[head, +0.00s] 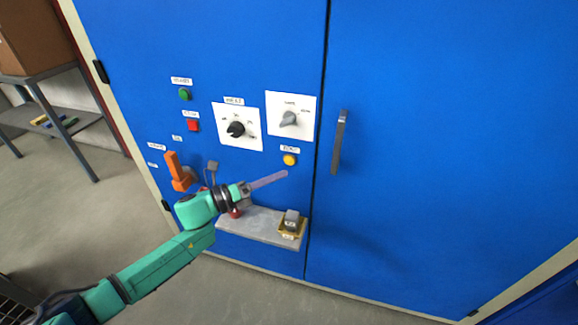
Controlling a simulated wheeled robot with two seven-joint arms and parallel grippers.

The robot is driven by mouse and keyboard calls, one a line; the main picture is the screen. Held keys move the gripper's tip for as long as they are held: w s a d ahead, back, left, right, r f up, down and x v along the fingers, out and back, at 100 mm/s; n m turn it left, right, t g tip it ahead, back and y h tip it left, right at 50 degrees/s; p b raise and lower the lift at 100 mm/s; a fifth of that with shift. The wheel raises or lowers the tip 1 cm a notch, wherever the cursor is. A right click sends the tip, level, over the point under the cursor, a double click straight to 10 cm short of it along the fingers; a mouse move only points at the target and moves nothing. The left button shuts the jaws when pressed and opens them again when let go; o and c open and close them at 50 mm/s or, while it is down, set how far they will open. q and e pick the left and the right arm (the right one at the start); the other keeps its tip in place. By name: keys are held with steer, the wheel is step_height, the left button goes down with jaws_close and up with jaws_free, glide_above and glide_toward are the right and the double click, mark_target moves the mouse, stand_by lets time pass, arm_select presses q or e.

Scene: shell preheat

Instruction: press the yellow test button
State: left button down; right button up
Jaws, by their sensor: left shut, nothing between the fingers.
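The yellow test button (289,160) sits on the blue cabinet door, under a small label and below the white panel with the grey knob. My left gripper (285,174) reaches in from the left with its fingers shut and nothing between them. Its tip shows just below the yellow button in the picture. I cannot tell whether it touches the door. The button is not covered. My right gripper is not in view.
A grey knob (288,118), a black dial (236,129), a green button (185,94), a red button (193,125) and an orange handle (180,172) are on the door. A grey shelf (255,226) carries a yellow-based block (291,225). A door handle (338,142) stands right.

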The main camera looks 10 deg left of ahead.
mark_target(289, 160)
arm_select(q)
steer(key=w+b, duration=0.1)
steer(key=w, duration=0.1)
steer(key=shift+w+d+b, duration=0.1)
steer(key=shift+w+b, duration=0.2)
steer(key=shift+w, duration=0.1)
stand_by(0.6)
stand_by(1.1)
steer(key=shift+w+b, duration=0.4)
